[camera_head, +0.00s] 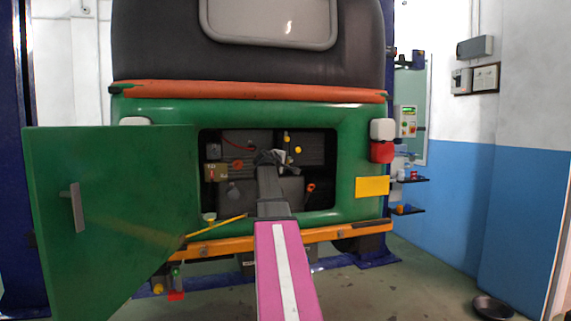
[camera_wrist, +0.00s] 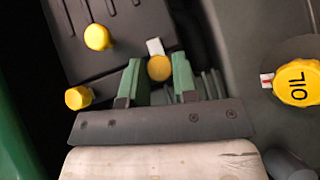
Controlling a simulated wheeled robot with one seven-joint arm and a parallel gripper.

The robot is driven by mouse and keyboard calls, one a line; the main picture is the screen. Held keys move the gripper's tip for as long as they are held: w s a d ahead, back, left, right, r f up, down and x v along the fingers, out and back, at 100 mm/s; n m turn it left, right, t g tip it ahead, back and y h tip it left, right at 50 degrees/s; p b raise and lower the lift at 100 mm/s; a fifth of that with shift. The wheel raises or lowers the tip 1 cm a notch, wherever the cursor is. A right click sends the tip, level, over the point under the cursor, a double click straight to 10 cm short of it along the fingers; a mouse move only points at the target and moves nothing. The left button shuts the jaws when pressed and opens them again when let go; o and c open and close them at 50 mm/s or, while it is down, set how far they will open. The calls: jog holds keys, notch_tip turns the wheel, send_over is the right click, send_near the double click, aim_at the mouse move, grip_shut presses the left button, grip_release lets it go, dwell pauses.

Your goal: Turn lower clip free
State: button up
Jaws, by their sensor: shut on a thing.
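In the wrist view, my gripper (camera_wrist: 158,86) has its two green fingers on either side of a round yellow clip knob (camera_wrist: 159,68). The fingers are shut on this knob. A pale tab (camera_wrist: 155,46) sticks out just beyond it, beside the edge of a black ribbed cover (camera_wrist: 120,20). Two other yellow knobs, one on the cover (camera_wrist: 97,37) and one at its near edge (camera_wrist: 78,97), stand apart from the fingers. In the head view, my gripper (camera_head: 270,157) is inside the rickshaw's open rear bay, and its fingertips are too small to make out.
A yellow cap marked OIL (camera_wrist: 298,82) sits to the right in the wrist view. The green door (camera_head: 115,220) stands open at the left. The bay's green frame (camera_head: 350,150) surrounds my arm. A yellow rod (camera_head: 215,226) lies by the lower sill.

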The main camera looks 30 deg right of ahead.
jog(key=shift+s+d+r+m+t+y, duration=0.1)
jog(key=shift+d+r+m+y, duration=0.1)
jog(key=shift+m+y, duration=1.65)
jog(key=shift+s+d+r+m+t+y, duration=0.15)
jog(key=shift+m+y, duration=0.8)
jog(key=shift+y, duration=1.75)
jog(key=shift+w+d+r+m+t+y, duration=0.1)
jog(key=shift+d+m+y, duration=0.15)
jog(key=shift+m+y, duration=1.6)
jog(key=shift+n+y, duration=0.35)
jog(key=shift+y, duration=0.15)
jog(key=o, duration=0.9)
jog(key=shift+o, duration=0.2)
